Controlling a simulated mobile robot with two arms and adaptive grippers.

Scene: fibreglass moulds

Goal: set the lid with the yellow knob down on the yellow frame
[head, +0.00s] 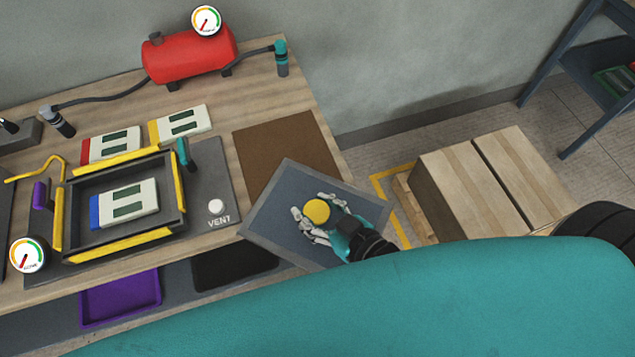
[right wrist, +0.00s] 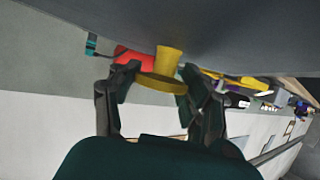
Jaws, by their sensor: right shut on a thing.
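The lid is a grey square panel (head: 283,189) with a yellow knob (head: 316,211). My right gripper (head: 318,222) is shut on the knob and holds the lid above the right end of the bench, partly past its front edge. In the right wrist view the knob (right wrist: 166,64) sits between the fingers (right wrist: 157,82), with the lid's grey face (right wrist: 235,35) beyond. The yellow frame (head: 115,162) edges a dark tray at the left of the bench, apart from the lid. A white block with a blue end (head: 128,203) lies inside it. My left gripper is not in view.
A teal lever (head: 183,153) and white VENT button (head: 216,206) are right of the frame. White blocks with red (head: 112,146) and yellow (head: 182,124) ends lie behind it. A brown mat (head: 285,145) lies beside the lid. A red tank (head: 190,55) stands at the back.

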